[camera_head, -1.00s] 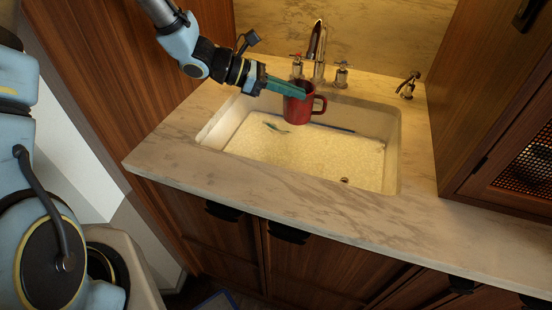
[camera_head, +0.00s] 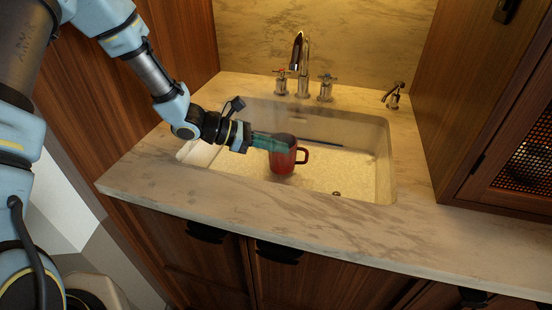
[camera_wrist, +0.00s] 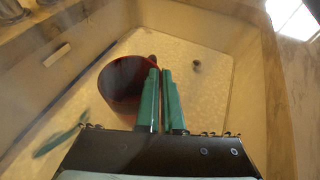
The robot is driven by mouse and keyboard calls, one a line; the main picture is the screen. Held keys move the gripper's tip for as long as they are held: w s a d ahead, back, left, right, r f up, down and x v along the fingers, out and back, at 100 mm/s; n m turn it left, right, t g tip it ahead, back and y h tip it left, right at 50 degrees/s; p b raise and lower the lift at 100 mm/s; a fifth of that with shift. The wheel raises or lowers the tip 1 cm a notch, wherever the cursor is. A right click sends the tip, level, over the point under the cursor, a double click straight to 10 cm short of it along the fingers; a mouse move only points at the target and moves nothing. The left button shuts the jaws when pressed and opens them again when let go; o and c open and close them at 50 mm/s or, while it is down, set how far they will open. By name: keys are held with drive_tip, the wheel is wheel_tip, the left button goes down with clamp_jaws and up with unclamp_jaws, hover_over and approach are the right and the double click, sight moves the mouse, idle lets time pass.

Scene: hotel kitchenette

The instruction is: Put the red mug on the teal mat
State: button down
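The red mug (camera_head: 284,160) is upright over the sink, its handle pointing right in the head view. In the wrist view the mug (camera_wrist: 118,95) shows from above, left of the fingers. My gripper (camera_head: 275,142) has teal-green fingers and is shut on the mug's rim wall. In the wrist view the fingers (camera_wrist: 159,85) are close together at the mug's right side. I cannot tell how far the mug is above the sink floor. No teal mat shows in either view.
The white sink (camera_head: 384,160) has a speckled floor and a drain (camera_head: 336,194). A dark stick (camera_head: 322,142) lies at its back. A green item (camera_wrist: 60,138) lies in the sink. A tap (camera_head: 302,65) stands behind. The marble counter (camera_head: 300,215) is clear in front; a wooden cabinet (camera_head: 480,100) rises right.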

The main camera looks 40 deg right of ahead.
drive_tip(key=shift+f+p, duration=0.55)
drive_tip(key=shift+f, duration=1.6)
drive_tip(key=c, duration=1.1)
unclamp_jaws()
drive_tip(key=shift+f, duration=0.1)
drive_tip(key=shift+o, duration=0.2)
drive_tip(key=shift+w+a, duration=0.25)
drive_tip(key=b, duration=0.3)
approach(277, 159)
drive_tip(key=x, duration=0.2)
drive_tip(key=shift+s+d, duration=0.2)
drive_tip(key=shift+p, duration=0.3)
